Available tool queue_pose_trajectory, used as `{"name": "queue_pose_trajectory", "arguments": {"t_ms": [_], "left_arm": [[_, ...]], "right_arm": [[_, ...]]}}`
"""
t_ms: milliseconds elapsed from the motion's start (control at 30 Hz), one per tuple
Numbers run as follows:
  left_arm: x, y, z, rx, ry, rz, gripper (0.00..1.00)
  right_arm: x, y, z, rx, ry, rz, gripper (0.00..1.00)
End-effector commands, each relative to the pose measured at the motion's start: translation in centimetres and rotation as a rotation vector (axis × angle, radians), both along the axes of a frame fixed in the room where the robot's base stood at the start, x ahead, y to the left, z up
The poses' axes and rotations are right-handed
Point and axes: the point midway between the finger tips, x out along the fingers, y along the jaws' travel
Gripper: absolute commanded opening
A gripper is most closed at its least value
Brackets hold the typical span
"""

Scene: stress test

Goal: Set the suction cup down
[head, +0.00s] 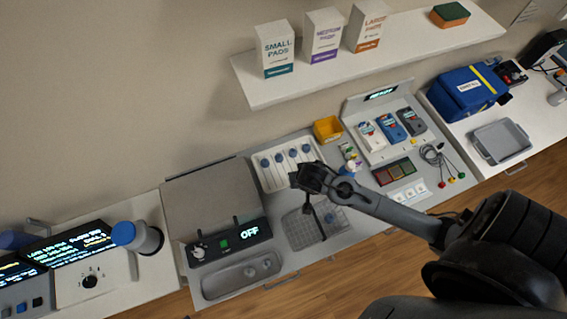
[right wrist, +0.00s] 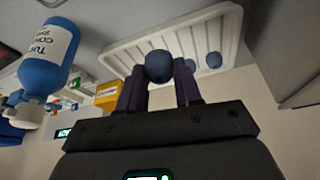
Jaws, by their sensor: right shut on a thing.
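My right gripper (head: 312,190) is above the counter, between the white tray and the grey mesh basin. In the right wrist view its two dark fingers (right wrist: 160,85) are shut on a round blue bulb, the suction cup (right wrist: 158,64). Several blue-bulbed suction cups lie in the white tray (head: 262,180). My left gripper is not in view.
A yellow bin (head: 327,128) is behind the tray. A grey box with an OFF display (head: 230,243) is to the left. A shelf (head: 330,75) with pad boxes hangs above.

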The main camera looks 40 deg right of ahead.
Motion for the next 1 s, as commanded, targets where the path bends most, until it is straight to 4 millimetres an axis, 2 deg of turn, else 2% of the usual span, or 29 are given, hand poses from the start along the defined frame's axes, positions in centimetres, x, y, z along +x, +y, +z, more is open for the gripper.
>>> {"name": "queue_pose_trajectory", "arguments": {"t_ms": [33, 200, 400, 633, 833, 1000], "left_arm": [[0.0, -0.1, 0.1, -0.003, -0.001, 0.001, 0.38], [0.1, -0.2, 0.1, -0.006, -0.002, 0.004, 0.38], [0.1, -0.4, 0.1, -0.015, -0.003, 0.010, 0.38], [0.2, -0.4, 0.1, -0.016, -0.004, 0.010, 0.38], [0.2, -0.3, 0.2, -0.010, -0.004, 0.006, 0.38], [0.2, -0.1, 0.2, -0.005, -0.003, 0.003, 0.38]], "right_arm": [[1.3, 0.3, -0.5, 0.000, -0.002, 0.000, 0.06], [4.5, 1.0, -2.6, 0.000, -0.003, -0.001, 0.06], [7.0, 1.7, -4.2, 0.001, -0.002, -0.001, 0.06], [7.6, 1.8, -5.0, 0.000, 0.000, -0.001, 0.06], [7.6, 1.7, -7.5, -0.003, 0.002, 0.000, 0.06], [7.6, 1.8, -8.6, -0.002, -0.001, -0.001, 0.06]]}}
